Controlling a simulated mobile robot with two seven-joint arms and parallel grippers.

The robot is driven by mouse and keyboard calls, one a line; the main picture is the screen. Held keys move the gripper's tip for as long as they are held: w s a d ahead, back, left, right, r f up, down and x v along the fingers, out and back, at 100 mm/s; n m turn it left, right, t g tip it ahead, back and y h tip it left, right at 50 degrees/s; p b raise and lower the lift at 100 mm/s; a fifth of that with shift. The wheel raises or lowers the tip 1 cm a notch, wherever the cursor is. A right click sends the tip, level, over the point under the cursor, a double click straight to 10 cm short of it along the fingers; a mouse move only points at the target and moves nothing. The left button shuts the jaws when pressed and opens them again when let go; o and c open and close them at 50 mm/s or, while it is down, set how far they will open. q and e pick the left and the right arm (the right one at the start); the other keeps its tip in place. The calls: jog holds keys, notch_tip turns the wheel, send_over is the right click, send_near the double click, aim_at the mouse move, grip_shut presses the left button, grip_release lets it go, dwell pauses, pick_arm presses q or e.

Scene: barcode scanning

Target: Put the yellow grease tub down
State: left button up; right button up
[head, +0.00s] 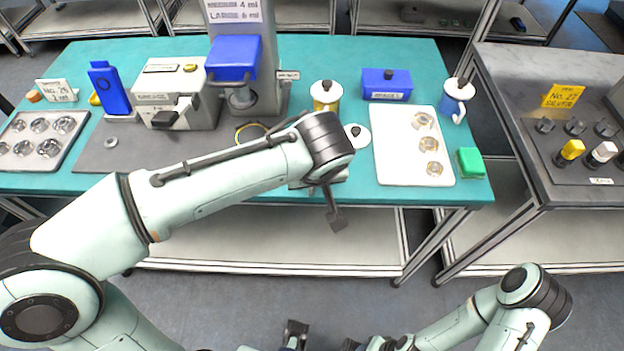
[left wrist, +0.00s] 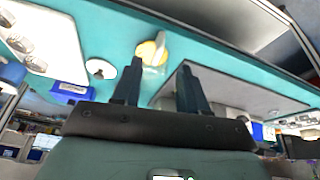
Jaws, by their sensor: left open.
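In the left wrist view, a yellow round thing with a white band (left wrist: 152,50), most likely the yellow grease tub, rests on the teal table (left wrist: 115,28). It stands beyond my left gripper (left wrist: 162,65), whose fingers are apart with nothing between them. No clear contact shows. In the head view, my left arm crosses the table, and a dark finger (head: 335,217) hangs at its end by the front edge. The arm may hide the tub there. My right arm (head: 480,315) is low at the right; the bottom edge cuts off its end.
A yellow jar with a white lid (head: 326,96), a white lid with a black knob (head: 357,134), a blue box (head: 388,86) and a white tray (head: 393,150) stand near my left wrist. A green block (head: 471,162) lies to the right. Machines fill the back left.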

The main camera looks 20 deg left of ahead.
pick_arm(q)
jog(key=s+d+f+m+g+h, duration=0.2)
jog(key=f+g, duration=0.1)
jog(key=f, duration=1.3)
jog(key=s+d+f+m+g+h, duration=0.1)
jog(key=s+f+g+h, duration=0.15)
jog(key=f, duration=1.25)
jog(key=s+a+f, duration=0.2)
jog(key=s+f, duration=0.6)
jog(key=s+a+f+n+h, duration=0.1)
jog(key=s+a+f, duration=0.1)
jog(key=s+f, duration=0.7)
jog(key=shift+s+a+f+n, duration=0.15)
jog(key=shift+s+a+n, duration=0.1)
jog(key=shift+n, duration=0.05)
jog(key=shift+t, duration=0.25)
jog(key=r+p, duration=0.1)
jog(key=w+r+p, duration=0.1)
jog(key=r, duration=0.1)
jog(key=w+r+p, duration=0.1)
jog(key=p, duration=0.1)
jog(key=shift+r, duration=0.15)
pick_arm(e)
jog(key=r, duration=0.1)
jog(key=w+r, duration=0.1)
jog(key=r, duration=0.1)
jog(key=w+r, duration=0.1)
jog(key=shift+r, duration=0.2)
